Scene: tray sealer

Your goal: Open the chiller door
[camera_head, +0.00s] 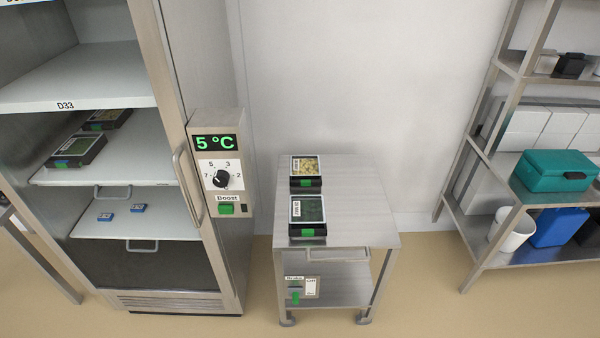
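The chiller (214,268) is the tall steel cabinet at the left. A vertical bar handle (183,188) is on the steel upright at its front right edge. The door looks shut flush with the cabinet, with the shelves visible as through clear glass, but the pane itself cannot be made out. A control box on its right side shows 5 °C on a display (214,143), with a black dial (221,179) and a green Boost button (226,209). Neither of my grippers is in view.
A steel trolley (355,215) with two sealed trays (307,172) stands right of the chiller, with a gap of floor between. A rack (480,163) with a teal case (556,171) is at the right. Chiller shelves (75,78) hold dark trays and small blue items.

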